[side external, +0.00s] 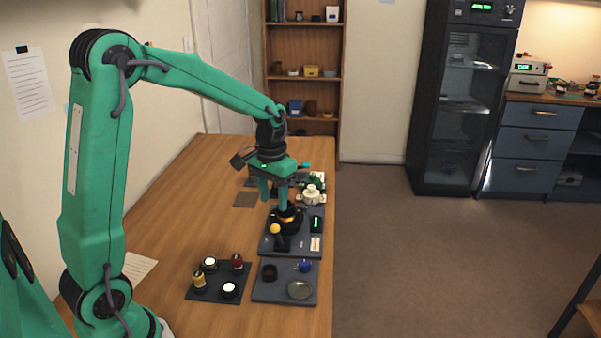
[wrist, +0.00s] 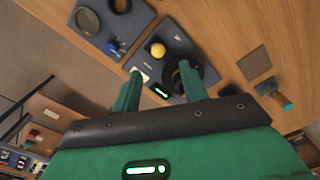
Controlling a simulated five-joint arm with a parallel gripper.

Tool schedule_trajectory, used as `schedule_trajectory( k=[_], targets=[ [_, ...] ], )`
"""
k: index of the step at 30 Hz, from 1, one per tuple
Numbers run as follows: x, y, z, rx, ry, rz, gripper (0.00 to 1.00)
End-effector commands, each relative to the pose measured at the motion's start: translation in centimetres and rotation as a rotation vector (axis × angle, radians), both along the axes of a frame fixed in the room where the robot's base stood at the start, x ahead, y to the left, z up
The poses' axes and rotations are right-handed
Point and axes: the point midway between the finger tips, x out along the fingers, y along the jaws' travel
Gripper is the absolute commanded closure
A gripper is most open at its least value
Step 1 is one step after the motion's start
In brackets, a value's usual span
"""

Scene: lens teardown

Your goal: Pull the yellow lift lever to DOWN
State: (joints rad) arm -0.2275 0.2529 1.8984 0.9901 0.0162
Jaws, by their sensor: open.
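The yellow lift lever's round knob (side external: 275,229) stands at the left side of a dark grey panel (side external: 298,250) on the table. It also shows in the wrist view (wrist: 157,49), just beyond my fingertips. A black round fixture (side external: 290,217) stands right behind the knob on the same panel. My gripper (side external: 274,202) is open and empty, pointing down over the fixture. In the wrist view its two green fingers (wrist: 160,70) are spread apart, and the right one overlaps the fixture. I cannot tell whether it touches it. The lever's markings are too small to read.
The panel carries a small green display (side external: 316,224) and a white label (side external: 315,243). A white part (side external: 312,194) stands behind. The table's left side is mostly clear.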

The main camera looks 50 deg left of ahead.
Motion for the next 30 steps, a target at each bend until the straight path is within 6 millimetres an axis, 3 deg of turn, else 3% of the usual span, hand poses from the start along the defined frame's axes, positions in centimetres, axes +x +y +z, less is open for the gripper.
schedule_trajectory(
  k=[7,21,30],
  targets=[
    [0.0,-0.1,-1.6,-0.001,0.003,-0.002,0.56],
    [0.0,-0.2,-6.9,-0.001,0.003,-0.003,0.56],
    [0.0,-0.2,-7.7,0.000,0.000,-0.003,0.56]
  ],
)
